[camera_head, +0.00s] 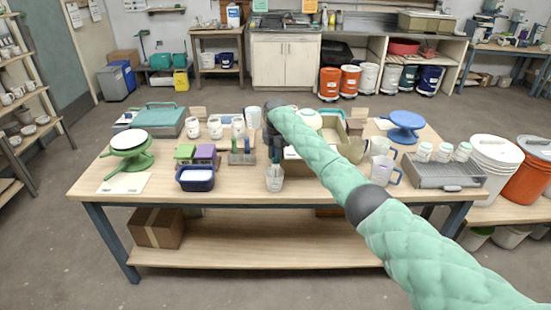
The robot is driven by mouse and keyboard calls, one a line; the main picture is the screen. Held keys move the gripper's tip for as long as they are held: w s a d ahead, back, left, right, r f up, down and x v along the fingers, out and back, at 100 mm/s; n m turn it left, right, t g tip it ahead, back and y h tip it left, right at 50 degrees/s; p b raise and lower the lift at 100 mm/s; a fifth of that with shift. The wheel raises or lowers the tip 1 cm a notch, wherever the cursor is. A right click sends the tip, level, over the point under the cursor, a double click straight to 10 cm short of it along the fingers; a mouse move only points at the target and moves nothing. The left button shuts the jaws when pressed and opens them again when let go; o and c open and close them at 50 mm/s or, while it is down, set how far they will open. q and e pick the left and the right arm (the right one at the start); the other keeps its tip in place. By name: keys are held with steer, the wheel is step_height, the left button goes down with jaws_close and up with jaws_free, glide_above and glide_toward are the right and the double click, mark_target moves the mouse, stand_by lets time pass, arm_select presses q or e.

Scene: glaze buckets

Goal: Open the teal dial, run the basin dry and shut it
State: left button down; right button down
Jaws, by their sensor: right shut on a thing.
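My right arm reaches in from the lower right across the table. Its gripper (274,184) points down near the front middle of the tabletop. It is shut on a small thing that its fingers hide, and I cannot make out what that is. A beige, open-topped box-like basin (354,127) stands behind the forearm, which covers much of it. The gripper is at its front left. I cannot pick out the teal dial or see the level in the basin. My left gripper is not in view.
Lidded buckets (494,170) are beyond the right edge.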

steer(key=n+b, duration=0.2)
steer(key=n, duration=0.3)
steer(key=shift+w+r, duration=0.1)
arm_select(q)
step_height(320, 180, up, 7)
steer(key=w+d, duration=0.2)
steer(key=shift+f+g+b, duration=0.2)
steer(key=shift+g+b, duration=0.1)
arm_select(e)
steer(key=shift+r+n, duration=0.1)
steer(key=shift+n, duration=1)
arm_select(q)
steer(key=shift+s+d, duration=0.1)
